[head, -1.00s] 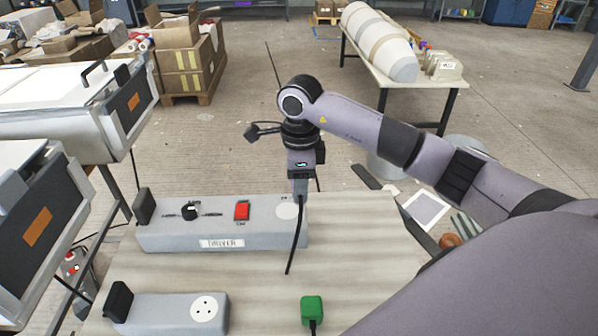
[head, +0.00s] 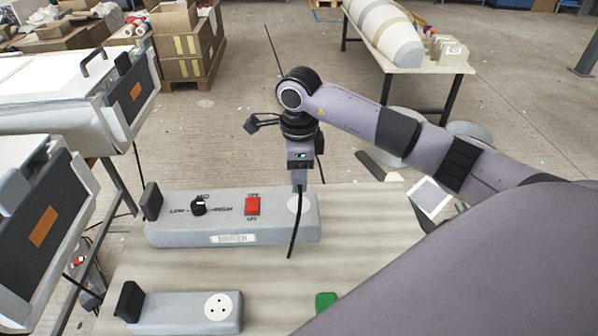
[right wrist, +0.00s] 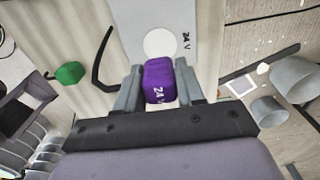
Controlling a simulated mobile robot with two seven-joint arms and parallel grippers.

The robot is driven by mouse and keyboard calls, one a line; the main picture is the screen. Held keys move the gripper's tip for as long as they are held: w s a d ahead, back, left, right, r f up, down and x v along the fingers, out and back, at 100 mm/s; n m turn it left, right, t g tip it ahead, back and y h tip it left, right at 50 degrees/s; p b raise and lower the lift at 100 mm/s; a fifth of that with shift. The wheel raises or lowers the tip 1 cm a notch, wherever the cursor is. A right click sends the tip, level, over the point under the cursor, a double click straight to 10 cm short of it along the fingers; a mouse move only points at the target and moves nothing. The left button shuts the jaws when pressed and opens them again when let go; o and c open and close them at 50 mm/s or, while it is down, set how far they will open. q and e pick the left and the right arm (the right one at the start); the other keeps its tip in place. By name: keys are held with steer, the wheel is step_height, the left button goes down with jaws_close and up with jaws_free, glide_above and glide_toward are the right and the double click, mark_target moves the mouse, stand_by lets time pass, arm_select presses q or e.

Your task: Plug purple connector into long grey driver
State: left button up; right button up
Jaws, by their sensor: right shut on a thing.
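The long grey driver (head: 270,230) lies on the table, with a black dial, a red switch and a round white socket (head: 300,204) at its right end. My right gripper (head: 299,186) points down over that end. In the right wrist view it is shut on the purple connector (right wrist: 160,88), marked "24 V", held between both fingers. The white socket (right wrist: 158,43) shows just beyond the connector there, beside a "24 V" label on the driver (right wrist: 188,14). Whether connector and socket touch, I cannot tell. A black cable (head: 294,235) hangs at the gripper. My left gripper is not in view.
A shorter grey driver (head: 185,313) with a round socket lies at the front left. A green connector (head: 325,300) is partly hidden by my right arm; it also shows in the wrist view (right wrist: 69,73). Machines (head: 50,230) stand along the left. The table (head: 370,220) is bare right of the long driver.

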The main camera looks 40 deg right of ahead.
mark_target(299, 205)
steer(key=shift+f+b, duration=1.35)
steer(key=shift+f, duration=0.65)
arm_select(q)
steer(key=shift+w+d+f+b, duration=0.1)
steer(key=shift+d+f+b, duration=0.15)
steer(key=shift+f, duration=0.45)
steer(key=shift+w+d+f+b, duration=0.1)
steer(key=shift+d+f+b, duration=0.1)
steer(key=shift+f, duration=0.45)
arm_select(e)
steer(key=shift+f, duration=0.7)
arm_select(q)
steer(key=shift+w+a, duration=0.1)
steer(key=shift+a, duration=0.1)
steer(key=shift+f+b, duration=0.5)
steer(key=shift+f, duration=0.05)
arm_select(e)
steer(key=shift+f, duration=0.6)
steer(key=o, duration=1.1)
step_height(299, 205, up, 6)
steer(key=shift+r, duration=0.65)
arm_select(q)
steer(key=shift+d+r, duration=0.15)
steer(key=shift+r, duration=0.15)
